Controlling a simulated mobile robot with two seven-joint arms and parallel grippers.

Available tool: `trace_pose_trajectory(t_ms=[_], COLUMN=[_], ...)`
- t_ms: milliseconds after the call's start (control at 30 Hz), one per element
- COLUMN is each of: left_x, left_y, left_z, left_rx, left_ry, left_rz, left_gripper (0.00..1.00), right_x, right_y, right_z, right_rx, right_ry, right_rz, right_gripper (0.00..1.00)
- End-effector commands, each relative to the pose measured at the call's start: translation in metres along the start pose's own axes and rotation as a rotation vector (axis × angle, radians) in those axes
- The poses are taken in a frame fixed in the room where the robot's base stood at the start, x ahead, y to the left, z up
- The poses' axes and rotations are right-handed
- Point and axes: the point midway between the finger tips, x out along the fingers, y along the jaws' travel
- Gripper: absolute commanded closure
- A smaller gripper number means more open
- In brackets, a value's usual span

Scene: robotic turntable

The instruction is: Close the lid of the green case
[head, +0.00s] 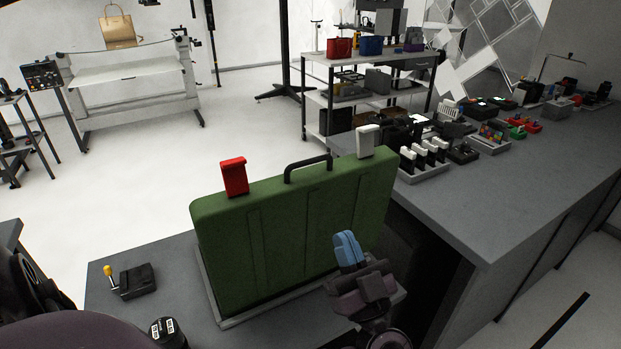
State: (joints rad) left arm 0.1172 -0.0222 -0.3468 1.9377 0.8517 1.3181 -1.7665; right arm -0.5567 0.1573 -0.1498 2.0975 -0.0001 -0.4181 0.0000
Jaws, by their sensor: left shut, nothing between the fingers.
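The green case (290,235) stands on a grey table in the head view. Its broad green panel is upright, with a black handle (308,166), a red latch (234,177) and a white latch (368,141) along its top edge. A light grey rim shows at its foot. Whether this panel is the raised lid or the whole case I cannot tell. Contact with the panel cannot be told.
A small black box with a yellow-topped lever (132,280) sits left of the case. A black round thing (168,333) is at the bottom edge. A long grey counter (480,205) with trays and tools runs behind right. A shelf cart (330,95) stands beyond.

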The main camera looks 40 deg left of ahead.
Motion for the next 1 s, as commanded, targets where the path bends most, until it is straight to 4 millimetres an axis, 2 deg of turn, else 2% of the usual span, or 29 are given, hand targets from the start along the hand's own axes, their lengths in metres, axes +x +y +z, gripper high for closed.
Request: trace_pose_trajectory(t_ms=[133, 267, 767, 1000], left_x=[0.004, 0.016, 0.102, 0.119], left_y=[-0.001, -0.002, -0.005, -0.005], left_z=[0.000, 0.000, 0.001, 0.024], left_rx=[0.022, 0.024, 0.021, 0.026], left_ry=[-0.026, -0.026, -0.021, -0.024], left_rz=[-0.037, -0.039, -0.038, -0.034], left_gripper=[1.00, 1.00, 1.00, 1.00], right_x=[0.000, 0.000, 0.001, 0.003], right_y=[0.001, 0.000, -0.003, -0.003], right_z=[0.000, -0.003, -0.004, 0.003], right_rx=[-0.002, -0.001, 0.016, 0.014], right_ry=[0.001, 0.005, 0.006, -0.005], right_rz=[0.000, 0.000, 0.003, 0.001], right_gripper=[0.07, 0.07, 0.07, 0.07])
